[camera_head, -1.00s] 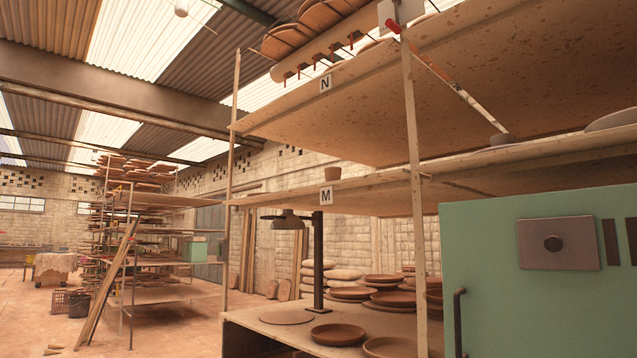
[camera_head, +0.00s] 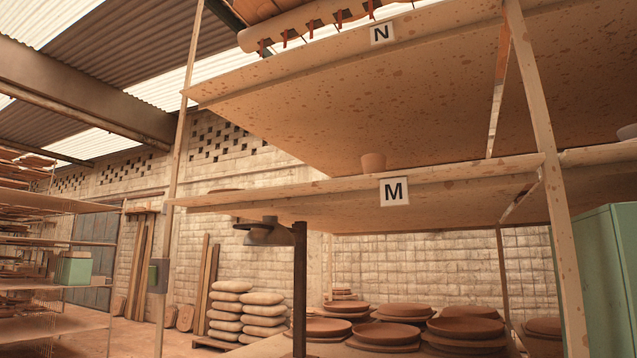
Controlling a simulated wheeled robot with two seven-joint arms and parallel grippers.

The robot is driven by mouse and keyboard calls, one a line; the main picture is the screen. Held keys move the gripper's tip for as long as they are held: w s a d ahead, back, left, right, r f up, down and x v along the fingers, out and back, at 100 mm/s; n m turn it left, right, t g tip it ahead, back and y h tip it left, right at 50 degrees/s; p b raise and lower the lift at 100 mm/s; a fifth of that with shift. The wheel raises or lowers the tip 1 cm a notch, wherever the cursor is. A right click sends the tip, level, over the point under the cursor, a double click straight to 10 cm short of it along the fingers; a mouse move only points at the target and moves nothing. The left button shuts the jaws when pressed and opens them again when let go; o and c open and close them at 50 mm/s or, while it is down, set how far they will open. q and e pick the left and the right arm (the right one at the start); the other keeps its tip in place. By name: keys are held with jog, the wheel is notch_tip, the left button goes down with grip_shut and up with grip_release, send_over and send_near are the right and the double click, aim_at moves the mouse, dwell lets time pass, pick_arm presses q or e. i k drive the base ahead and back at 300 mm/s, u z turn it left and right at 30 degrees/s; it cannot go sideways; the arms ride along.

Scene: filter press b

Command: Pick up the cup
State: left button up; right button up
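A small terracotta cup (camera_head: 373,163) stands upright on the wooden shelf marked M (camera_head: 290,190), close to its front edge and just above the M label (camera_head: 394,191). Its lower part is partly hidden by the shelf edge, since I look up at it from below. Neither of my grippers is in view.
A shelf marked N (camera_head: 330,85) hangs over the cup. Wooden posts (camera_head: 548,170) stand at the shelf front. A green cabinet (camera_head: 607,275) is at the right. Below are stacked clay plates (camera_head: 397,333) and a dark lamp post (camera_head: 299,285).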

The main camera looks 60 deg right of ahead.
aim_at(372, 163)
jog(key=i, duration=1.4)
jog(key=z, duration=1.85)
